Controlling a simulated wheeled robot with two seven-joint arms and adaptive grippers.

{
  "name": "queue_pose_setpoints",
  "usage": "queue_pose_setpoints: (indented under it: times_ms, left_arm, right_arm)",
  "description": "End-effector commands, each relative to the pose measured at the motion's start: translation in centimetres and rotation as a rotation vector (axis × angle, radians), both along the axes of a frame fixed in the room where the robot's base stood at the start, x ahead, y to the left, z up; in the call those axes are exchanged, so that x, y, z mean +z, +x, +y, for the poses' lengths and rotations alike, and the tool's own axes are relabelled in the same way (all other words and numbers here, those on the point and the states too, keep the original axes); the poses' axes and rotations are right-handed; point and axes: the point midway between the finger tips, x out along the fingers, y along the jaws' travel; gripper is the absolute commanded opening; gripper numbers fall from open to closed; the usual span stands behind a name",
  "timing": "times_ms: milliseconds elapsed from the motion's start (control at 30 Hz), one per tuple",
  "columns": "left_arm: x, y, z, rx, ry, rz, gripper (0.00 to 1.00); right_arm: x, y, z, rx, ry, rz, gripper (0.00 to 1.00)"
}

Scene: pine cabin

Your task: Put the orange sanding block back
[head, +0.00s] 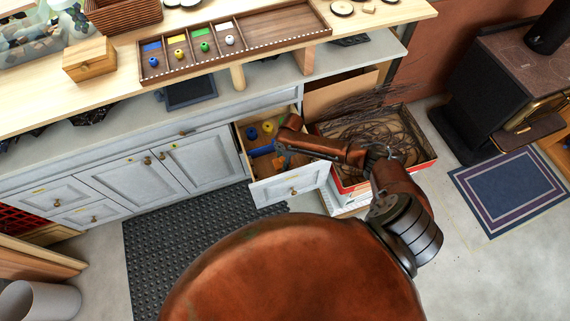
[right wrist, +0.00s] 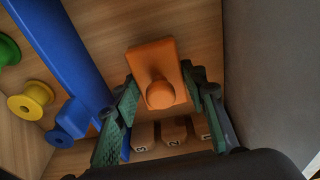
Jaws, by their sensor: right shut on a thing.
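The orange sanding block (right wrist: 160,92), a flat block with a round knob, is between the fingers of my right gripper (right wrist: 163,84) in the right wrist view. The gripper is shut on it. In the head view my right gripper (head: 281,158) is down inside the open drawer (head: 289,187) of the grey cabinet; the block is hard to make out there. Wooden drawer floor shows behind the block in the wrist view; I cannot tell whether the block touches it. My left gripper is not in view.
A box of twigs (head: 420,150) stands right of the drawer. A compartment tray (head: 270,22) sits on the bench.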

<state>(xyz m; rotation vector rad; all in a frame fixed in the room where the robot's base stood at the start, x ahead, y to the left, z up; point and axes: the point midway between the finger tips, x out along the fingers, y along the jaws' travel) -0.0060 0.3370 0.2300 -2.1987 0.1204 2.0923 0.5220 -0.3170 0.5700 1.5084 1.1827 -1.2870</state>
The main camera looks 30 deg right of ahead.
Motion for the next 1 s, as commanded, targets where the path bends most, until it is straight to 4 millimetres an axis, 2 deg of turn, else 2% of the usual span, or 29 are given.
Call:
queue_pose_setpoints:
  times_ms: [33,167,667,700,900,1000]
  left_arm:
    - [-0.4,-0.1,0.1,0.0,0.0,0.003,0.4]
    - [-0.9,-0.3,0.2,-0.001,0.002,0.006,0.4]
    - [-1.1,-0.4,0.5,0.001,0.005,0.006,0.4]
    - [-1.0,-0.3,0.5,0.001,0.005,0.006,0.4]
    - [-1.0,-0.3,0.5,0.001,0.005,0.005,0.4]
    - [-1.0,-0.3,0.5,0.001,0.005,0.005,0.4]
  right_arm:
    - [-1.2,-0.1,0.1,0.0,0.0,0.004,0.17]
    - [-2.9,-0.1,0.0,0.0,-0.001,0.002,0.17]
    - [-3.6,0.0,0.1,0.0,-0.001,0.0,0.17]
    - [-3.6,0.0,0.1,0.0,-0.001,0.0,0.41]
    - [-3.5,0.0,0.0,0.0,-0.001,0.0,0.55]
    - [-3.5,0.0,0.0,0.0,-0.001,0.0,0.57]
